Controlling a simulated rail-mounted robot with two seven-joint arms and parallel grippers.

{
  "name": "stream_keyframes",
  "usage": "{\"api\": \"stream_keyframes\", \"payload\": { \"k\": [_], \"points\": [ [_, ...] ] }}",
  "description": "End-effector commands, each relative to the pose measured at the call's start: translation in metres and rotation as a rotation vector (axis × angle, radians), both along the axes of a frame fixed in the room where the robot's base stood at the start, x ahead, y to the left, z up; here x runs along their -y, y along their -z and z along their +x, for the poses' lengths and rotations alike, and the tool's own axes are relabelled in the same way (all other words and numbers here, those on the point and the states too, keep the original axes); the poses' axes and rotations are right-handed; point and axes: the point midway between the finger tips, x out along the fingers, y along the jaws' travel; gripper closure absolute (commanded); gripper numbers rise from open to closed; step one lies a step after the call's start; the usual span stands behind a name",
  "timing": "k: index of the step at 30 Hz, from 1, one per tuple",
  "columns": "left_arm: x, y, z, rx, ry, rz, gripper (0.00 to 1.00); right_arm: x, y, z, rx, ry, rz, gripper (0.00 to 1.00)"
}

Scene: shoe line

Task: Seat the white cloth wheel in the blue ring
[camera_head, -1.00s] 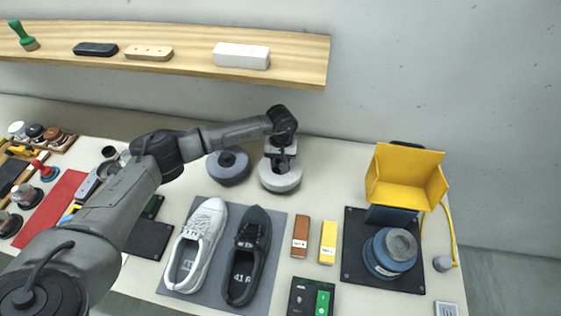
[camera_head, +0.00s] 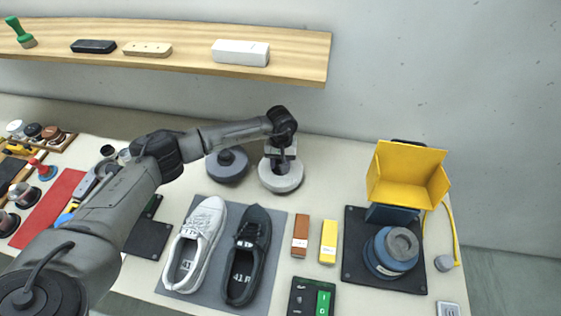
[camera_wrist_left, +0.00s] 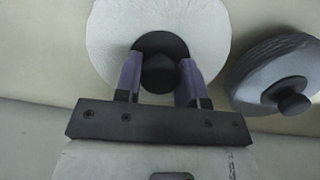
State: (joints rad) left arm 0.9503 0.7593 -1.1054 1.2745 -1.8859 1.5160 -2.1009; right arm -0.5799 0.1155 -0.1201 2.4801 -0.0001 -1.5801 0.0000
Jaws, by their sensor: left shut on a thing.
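The white cloth wheel (camera_head: 281,179) is at the back of the table, and in the left wrist view the white disc (camera_wrist_left: 105,40) has a dark hub and knob (camera_wrist_left: 158,72). My left gripper (camera_head: 281,163) is above the wheel. In the wrist view its purple fingers (camera_wrist_left: 160,80) are shut on the knob. I cannot tell whether the wheel touches the table. The blue ring (camera_head: 370,262) is at the right, around the blue machine with a grey round top (camera_head: 401,244) on a black plate. My right gripper is not in view.
A grey wheel (camera_head: 228,166) stands just left of the white one. A white shoe (camera_head: 199,245) and a black shoe (camera_head: 247,255) lie on a grey mat in front. A yellow hood (camera_head: 408,180) rises behind the machine. A wooden shelf (camera_head: 190,66) overhangs the back.

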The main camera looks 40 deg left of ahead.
Motion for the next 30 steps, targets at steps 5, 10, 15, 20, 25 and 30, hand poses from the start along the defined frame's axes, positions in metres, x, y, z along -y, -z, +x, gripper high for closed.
{"api": "stream_keyframes", "payload": {
  "k": [5, 10, 15, 20, 25, 30],
  "points": [
    [0.0, 0.0, 0.0, 0.001, 0.0, 0.0, 0.53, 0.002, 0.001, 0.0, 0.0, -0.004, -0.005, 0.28],
    [0.0, 0.001, 0.0, -0.001, 0.0, 0.001, 0.53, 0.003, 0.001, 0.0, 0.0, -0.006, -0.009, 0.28],
    [-0.001, -0.006, 0.001, 0.0, 0.0, 0.0, 0.53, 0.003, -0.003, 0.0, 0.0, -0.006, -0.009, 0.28],
    [-0.001, -0.018, 0.002, 0.0, 0.0, 0.0, 0.53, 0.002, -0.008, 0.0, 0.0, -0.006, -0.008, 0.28],
    [-0.002, -0.031, 0.003, 0.001, 0.0, -0.001, 0.53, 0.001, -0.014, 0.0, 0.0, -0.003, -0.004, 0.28],
    [-0.003, -0.044, 0.004, 0.0, 0.0, 0.0, 0.53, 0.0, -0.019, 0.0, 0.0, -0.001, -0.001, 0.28]
  ]
}}
